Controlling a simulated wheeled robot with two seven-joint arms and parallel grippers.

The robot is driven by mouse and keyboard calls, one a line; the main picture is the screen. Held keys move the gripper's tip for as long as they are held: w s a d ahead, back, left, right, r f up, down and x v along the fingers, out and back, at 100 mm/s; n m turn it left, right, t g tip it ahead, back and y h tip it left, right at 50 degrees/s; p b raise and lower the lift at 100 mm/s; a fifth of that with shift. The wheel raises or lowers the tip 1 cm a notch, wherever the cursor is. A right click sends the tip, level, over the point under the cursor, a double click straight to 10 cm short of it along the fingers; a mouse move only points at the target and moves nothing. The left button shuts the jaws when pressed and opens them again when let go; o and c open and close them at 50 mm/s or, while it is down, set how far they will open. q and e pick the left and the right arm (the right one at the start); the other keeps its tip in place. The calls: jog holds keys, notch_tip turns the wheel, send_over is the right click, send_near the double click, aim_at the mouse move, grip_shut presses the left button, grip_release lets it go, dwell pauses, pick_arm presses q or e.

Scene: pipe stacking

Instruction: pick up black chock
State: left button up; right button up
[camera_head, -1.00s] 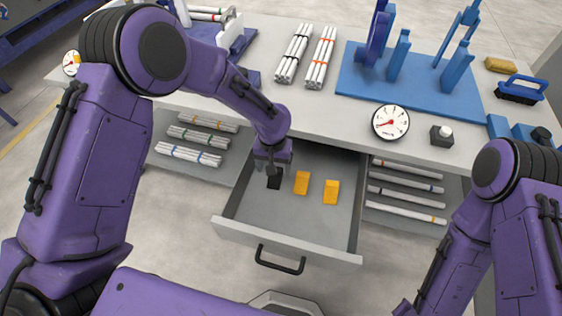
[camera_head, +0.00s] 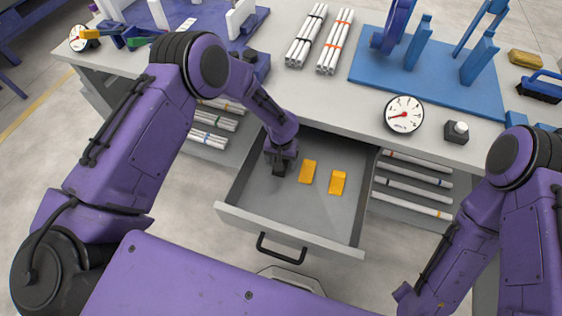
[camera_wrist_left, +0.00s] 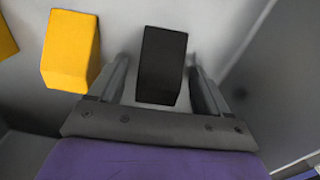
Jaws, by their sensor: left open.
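The black chock (camera_head: 279,171) lies in the open drawer (camera_head: 290,224), near its left side, and is mostly hidden under my left gripper (camera_head: 282,160) in the head view. In the left wrist view the black chock (camera_wrist_left: 161,66) sits between the two fingers of my open left gripper (camera_wrist_left: 158,68), with a gap visible on each side. Whether the fingers are low enough to flank it fully is hard to tell. My right arm shows at the right, but its gripper is out of view.
Two yellow chocks (camera_head: 307,171) (camera_head: 338,182) lie in the drawer to the right of the black one; the nearer one also shows in the wrist view (camera_wrist_left: 70,52). The drawer's front is clear. A dial gauge (camera_head: 404,114) and pipe bundles (camera_head: 307,37) stand on the bench above.

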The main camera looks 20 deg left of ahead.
pick_arm(q)
jog(key=c, duration=1.1)
